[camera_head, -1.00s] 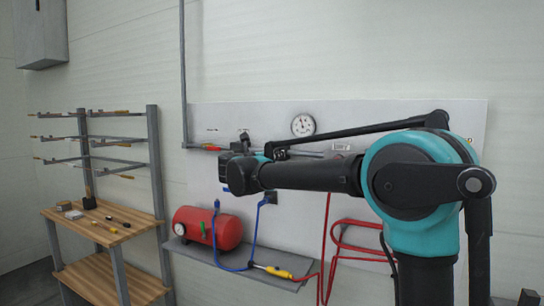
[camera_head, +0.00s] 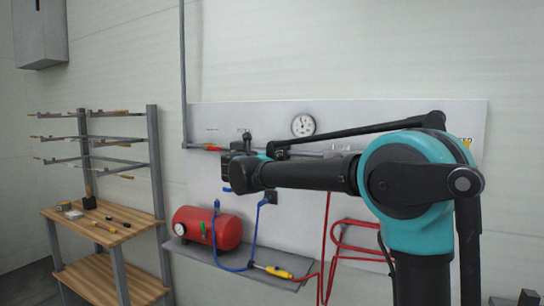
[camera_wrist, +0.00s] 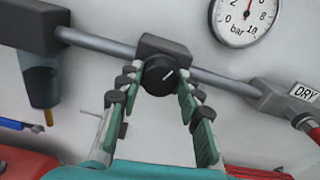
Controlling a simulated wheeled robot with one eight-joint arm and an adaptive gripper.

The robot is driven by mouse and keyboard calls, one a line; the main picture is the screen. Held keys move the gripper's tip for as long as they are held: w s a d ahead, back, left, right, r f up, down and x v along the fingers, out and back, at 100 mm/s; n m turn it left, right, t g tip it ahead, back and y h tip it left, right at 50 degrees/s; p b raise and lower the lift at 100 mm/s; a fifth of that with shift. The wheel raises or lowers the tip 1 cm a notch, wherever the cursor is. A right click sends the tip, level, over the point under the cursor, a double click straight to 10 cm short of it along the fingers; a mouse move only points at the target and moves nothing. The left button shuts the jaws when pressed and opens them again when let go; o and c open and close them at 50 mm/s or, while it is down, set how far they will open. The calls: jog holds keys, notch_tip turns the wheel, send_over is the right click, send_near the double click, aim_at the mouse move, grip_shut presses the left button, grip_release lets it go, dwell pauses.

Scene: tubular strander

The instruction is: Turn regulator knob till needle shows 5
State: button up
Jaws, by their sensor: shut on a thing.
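The regulator's round black knob (camera_wrist: 158,76) has a white mark pointing to the upper right in the wrist view. It sits on a dark block (camera_wrist: 165,45) on a grey pipe. The white pressure gauge (camera_wrist: 245,18), marked in bar, is cut off at the top of the wrist view. Its needle points roughly upward; the tip's exact reading cannot be told. The gauge (camera_head: 303,125) also shows whole in the head view, too small to read. There my arm hides the knob.
A filter bowl (camera_wrist: 38,85) hangs left of the knob. A block labelled DRY (camera_wrist: 290,98) is at the right with a red hose. A wooden bench (camera_head: 100,222) stands at left.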

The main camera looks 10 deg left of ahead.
jog(key=shift+m, duration=0.4)
jog(key=o, duration=1.2)
jog(key=shift+c, duration=0.2)
jog(key=v, duration=1.2)
dwell(1.5)
